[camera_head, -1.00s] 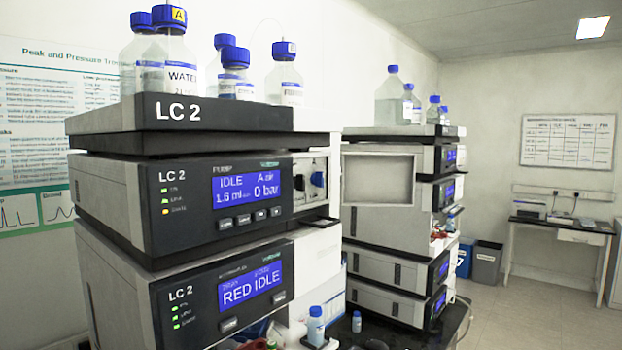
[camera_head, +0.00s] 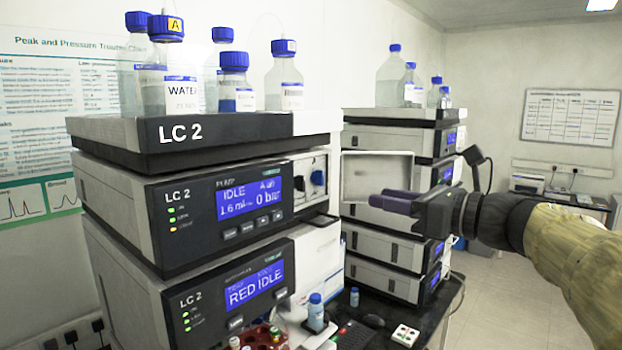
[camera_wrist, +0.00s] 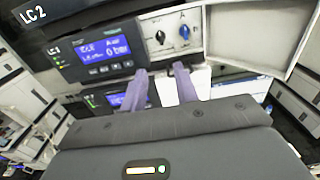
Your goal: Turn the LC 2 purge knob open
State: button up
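The LC 2 pump module (camera_head: 212,205) is in the left stack in the head view. Its blue purge knob (camera_head: 318,178) sits on the white panel right of the display. In the wrist view the blue knob (camera_wrist: 184,32) is at the top, right of a smaller dark knob (camera_wrist: 160,36). My gripper (camera_head: 378,197) has purple fingers and is right of the knob in the head view, apart from it. In the wrist view the fingers (camera_wrist: 160,69) are spread with nothing between them, below the knob panel.
An open white door panel (camera_head: 376,154) stands right of the knob panel. Solvent bottles (camera_head: 234,92) stand on top of the LC 2 stack. A second instrument stack (camera_head: 385,272) is behind. Small bottles, vials and a mouse (camera_head: 373,321) are on the dark bench below.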

aim_at(304, 180)
jog(key=shift+w+a+r, duration=0.1)
jog(key=shift+a+r, duration=0.05)
jog(key=p+x, duration=0.6)
jog(key=x, duration=1.1)
jog(key=shift+w+p, duration=0.15)
jog(key=shift+p, duration=0.2)
grip_shut()
